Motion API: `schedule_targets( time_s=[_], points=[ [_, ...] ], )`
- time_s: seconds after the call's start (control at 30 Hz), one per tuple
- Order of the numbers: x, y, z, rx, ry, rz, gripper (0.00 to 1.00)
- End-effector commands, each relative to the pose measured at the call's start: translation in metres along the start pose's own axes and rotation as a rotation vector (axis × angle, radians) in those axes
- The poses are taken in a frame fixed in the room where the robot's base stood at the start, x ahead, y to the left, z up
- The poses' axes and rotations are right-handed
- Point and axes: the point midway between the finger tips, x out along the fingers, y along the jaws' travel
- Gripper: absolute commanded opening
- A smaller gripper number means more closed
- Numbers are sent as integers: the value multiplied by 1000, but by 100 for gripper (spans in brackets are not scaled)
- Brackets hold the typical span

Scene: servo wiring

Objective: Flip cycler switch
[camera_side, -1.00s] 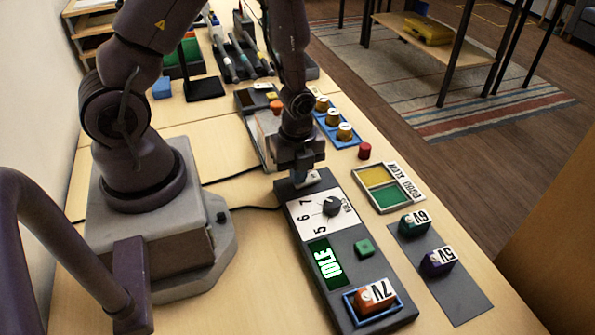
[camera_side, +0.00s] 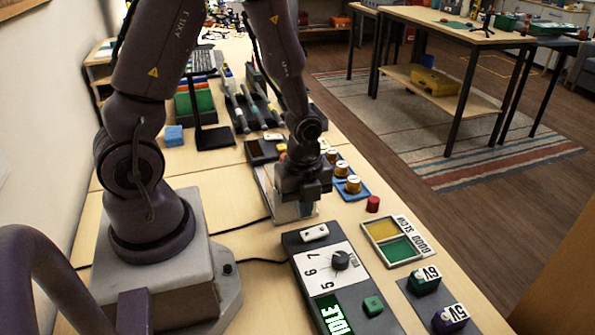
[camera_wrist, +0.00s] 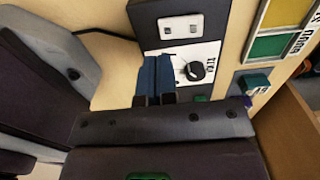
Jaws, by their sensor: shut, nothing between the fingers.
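The cycler is a dark grey box (camera_side: 291,240) on the wooden bench. A small white switch plate (camera_side: 315,233) sits at its far end; the plate also shows in the wrist view (camera_wrist: 180,26), with small dark marks. I cannot tell which way the switch is set. Nearer is a black dial (camera_side: 341,260) on a white panel marked 5, 6, 7, then a green display (camera_side: 340,318) reading IDLE and a green button (camera_side: 373,306). My gripper (camera_side: 303,203) is shut and empty, raised just beyond the switch end. Its blue fingers (camera_wrist: 156,78) show in the wrist view.
A tray with yellow and green compartments (camera_side: 419,232) lies right of the cycler, near a red cap (camera_side: 373,204). Green and purple blocks (camera_side: 423,281) labelled 6V and 5V stand nearer. A blue rack (camera_side: 362,190) holds brass-coloured knobs behind.

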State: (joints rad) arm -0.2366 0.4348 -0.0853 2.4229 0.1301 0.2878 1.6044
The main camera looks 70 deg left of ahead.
Motion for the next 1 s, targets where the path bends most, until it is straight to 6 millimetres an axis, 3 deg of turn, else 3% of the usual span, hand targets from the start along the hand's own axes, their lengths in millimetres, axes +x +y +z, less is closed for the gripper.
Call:
schedule_targets(
  time_s=[0.3,0.5,1.0],
  points=[
    [-59,7,1,-2,-3,-6,0],
    [-85,11,0,-1,-2,-4,0],
    [-96,14,0,0,0,1,0]
  ],
)
